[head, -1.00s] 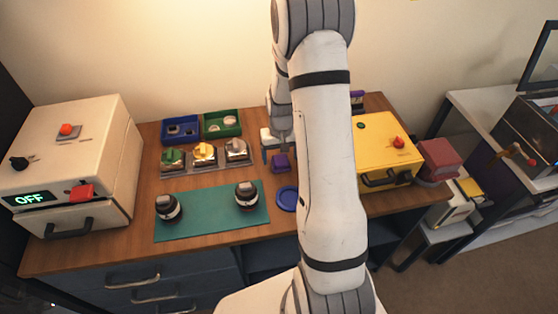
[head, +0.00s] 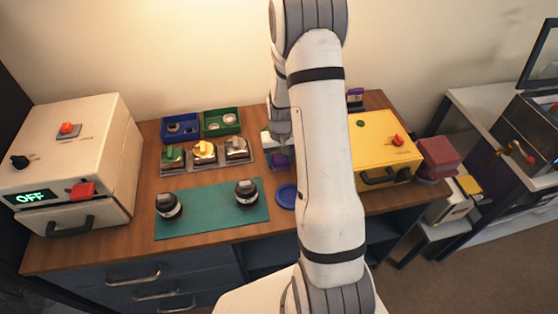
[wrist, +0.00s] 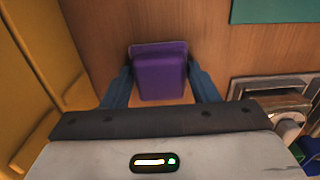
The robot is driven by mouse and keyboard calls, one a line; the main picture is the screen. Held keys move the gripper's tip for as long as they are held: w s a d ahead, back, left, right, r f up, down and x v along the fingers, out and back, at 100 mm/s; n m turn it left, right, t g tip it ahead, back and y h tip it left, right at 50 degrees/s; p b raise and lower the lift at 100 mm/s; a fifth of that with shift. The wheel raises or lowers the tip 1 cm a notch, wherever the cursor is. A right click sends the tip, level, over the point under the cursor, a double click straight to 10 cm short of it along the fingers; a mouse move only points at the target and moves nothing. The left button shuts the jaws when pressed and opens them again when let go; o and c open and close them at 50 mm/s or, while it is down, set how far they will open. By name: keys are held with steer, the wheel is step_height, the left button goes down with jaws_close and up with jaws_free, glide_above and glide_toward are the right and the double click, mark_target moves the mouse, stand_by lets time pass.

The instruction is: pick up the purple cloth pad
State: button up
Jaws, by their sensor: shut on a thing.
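The purple cloth pad (wrist: 161,73) sits between the two blue fingers of my gripper (wrist: 163,84) in the wrist view. The gripper is shut on the pad, a finger against each side. In the head view the pad (head: 280,160) shows as a small purple patch under my wrist, partly hidden by the gripper. I cannot tell whether the pad is clear of the wooden table.
The yellow box (head: 372,140) stands close on the right. A blue round dish (head: 287,196) lies in front of the pad. A metal tray (head: 206,160) with coloured-topped pieces stands to the left. Two dark lens parts stand on the green mat (head: 212,222).

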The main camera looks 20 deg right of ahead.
mark_target(280, 157)
steer(key=shift+c, duration=0.6)
steer(key=shift+r, duration=0.25)
step_height(280, 157, up, 10)
steer(key=shift+f+b, duration=0.2)
steer(key=shift+b, duration=0.65)
steer(key=o, duration=0.4)
steer(key=shift+c, duration=1.3)
